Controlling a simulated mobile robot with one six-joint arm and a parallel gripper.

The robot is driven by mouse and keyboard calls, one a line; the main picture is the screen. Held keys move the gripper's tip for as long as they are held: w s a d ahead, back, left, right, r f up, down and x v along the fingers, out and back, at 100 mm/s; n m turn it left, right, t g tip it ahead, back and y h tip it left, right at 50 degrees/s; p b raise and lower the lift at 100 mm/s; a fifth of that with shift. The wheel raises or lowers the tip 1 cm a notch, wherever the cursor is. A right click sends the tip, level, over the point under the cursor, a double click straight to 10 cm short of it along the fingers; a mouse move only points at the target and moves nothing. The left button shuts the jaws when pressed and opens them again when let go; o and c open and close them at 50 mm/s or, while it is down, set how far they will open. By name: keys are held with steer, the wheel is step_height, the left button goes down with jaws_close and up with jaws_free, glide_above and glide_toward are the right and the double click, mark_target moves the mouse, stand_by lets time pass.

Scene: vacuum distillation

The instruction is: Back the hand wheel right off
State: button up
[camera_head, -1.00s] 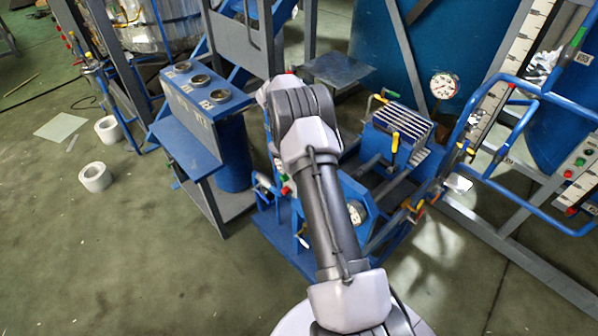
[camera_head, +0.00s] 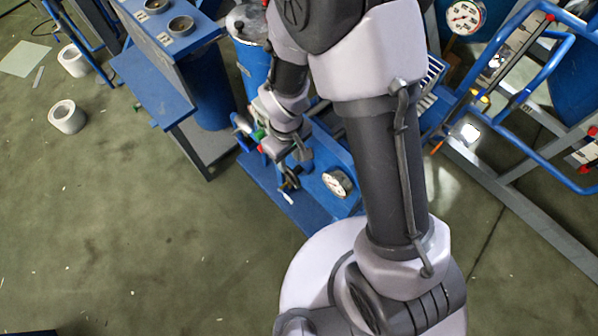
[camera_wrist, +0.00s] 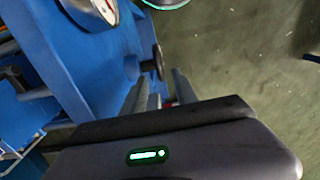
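The hand wheel shows in the wrist view as a small dark disc seen nearly edge-on (camera_wrist: 157,62), on the side of a blue panel. It lies just beyond my fingertips, with a small gap apparent. In the head view my gripper (camera_head: 290,172) points down at the blue skid's front, left of a dial gauge (camera_head: 338,183). There the wheel is small, dark and partly hidden by my gripper, and I cannot tell whether they touch.
The gauge (camera_wrist: 97,8) also shows in the wrist view. A blue stand with round openings (camera_head: 165,75) is at the left. Blue rails (camera_head: 560,75) and another gauge (camera_head: 465,16) stand at the right. The front-left floor is clear.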

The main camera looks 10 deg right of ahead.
mark_target(291, 178)
step_height(291, 178, down, 12)
steer(key=b, duration=0.4)
steer(key=shift+f, duration=0.15)
steer(key=shift+w+d, duration=0.1)
jaws_close()
